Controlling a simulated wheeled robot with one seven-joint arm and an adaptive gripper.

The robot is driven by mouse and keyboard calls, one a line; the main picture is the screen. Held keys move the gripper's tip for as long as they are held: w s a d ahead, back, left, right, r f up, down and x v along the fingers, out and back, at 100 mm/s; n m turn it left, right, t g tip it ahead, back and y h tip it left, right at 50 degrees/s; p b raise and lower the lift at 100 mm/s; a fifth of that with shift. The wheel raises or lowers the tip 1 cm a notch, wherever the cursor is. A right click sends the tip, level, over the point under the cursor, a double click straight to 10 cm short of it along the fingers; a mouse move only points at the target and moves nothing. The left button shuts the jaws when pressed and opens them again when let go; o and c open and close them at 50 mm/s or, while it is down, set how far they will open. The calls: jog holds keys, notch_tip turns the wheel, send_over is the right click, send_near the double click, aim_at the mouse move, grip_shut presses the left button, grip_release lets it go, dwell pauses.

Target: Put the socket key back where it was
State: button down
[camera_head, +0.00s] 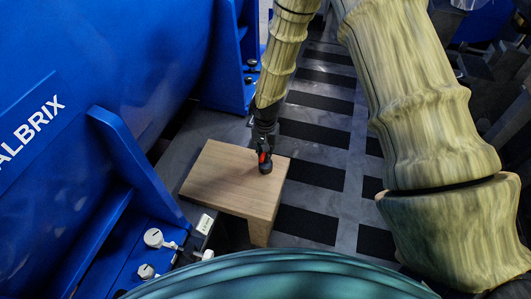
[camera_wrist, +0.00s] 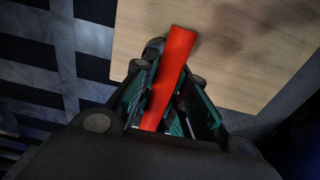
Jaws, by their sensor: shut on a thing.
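The socket key shows as a red bar (camera_wrist: 170,70) in the wrist view, between the green-lined fingers of my gripper (camera_wrist: 174,66). In the head view only a small red part (camera_head: 263,157) shows at my gripper (camera_head: 264,155). My gripper is shut on it, over the right side of a small wooden table (camera_head: 215,180). A dark round piece lies just below the red part; I cannot tell whether it belongs to the key. Whether the key touches the tabletop is also unclear. The fingers hide part of the key.
A large blue machine (camera_head: 75,50) with a bracket foot (camera_head: 135,165) stands to the left of the table. White-capped fittings (camera_head: 153,238) sit near its base. The left and front of the tabletop are bare. Dark strips (camera_head: 315,171) cover the floor to the right.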

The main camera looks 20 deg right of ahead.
jog(key=c, duration=1.4)
grip_release()
jog(key=shift+c, duration=0.2)
notch_tip(320, 180, up, 12)
jog(key=shift+r+p, duration=0.1)
jog(key=shift+p, duration=1)
